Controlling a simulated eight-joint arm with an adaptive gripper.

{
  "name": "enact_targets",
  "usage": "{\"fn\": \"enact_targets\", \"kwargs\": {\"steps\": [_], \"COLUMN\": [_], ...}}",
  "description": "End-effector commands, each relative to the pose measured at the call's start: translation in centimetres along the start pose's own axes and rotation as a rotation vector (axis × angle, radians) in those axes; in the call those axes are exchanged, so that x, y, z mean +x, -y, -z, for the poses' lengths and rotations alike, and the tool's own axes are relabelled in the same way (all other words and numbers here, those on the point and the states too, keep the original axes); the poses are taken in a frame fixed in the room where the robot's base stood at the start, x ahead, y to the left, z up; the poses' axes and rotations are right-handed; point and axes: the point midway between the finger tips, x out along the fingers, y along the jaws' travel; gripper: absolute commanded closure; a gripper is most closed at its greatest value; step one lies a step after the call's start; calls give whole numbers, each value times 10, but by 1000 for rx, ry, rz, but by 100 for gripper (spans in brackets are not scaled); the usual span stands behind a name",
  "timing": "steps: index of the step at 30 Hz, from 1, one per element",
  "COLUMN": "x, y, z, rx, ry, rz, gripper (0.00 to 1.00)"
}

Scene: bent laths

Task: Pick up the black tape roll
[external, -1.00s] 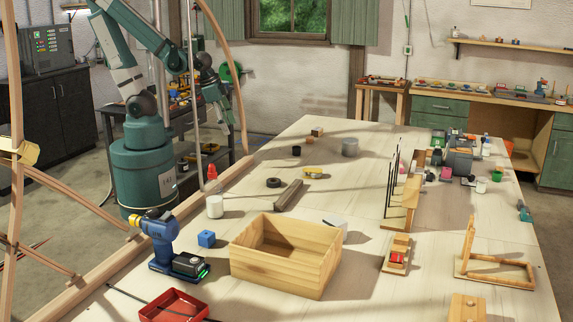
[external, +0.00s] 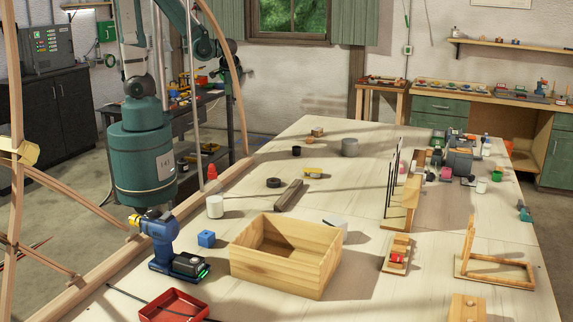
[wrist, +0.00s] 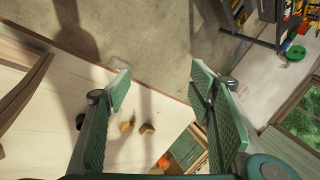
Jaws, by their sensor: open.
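The black tape roll (external: 273,183) lies flat on the light wooden table, left of a short dark wood beam. My gripper (external: 238,78) is in the air at the back left, above and beyond the table's far left edge, well apart from the roll. In the wrist view my gripper (wrist: 160,90) has its two green pads wide apart with nothing between them. A small dark round thing shows beside the left finger there; I cannot tell whether it is the roll or the black cup.
An open wooden box (external: 285,266) is in front. Tall bent laths (external: 222,45) rise along the left edge.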

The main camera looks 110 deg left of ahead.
Motion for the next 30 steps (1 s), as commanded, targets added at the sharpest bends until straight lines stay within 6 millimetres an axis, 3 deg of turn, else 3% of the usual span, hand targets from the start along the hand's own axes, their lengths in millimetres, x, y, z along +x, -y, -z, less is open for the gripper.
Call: {"fn": "enact_targets", "kwargs": {"steps": [5, 10, 23, 27, 30], "x": [5, 10, -7, -21, -30], "y": [8, -4, -90, -129, -153], "z": [18, 51, 153, 186, 200], "rx": [-26, -51, -109, -128, -135], "ry": [5, -16, -125, -152, -153], "rz": [12, -23, -249, -340, -387], "gripper": [47, 47, 47, 47, 47]}}
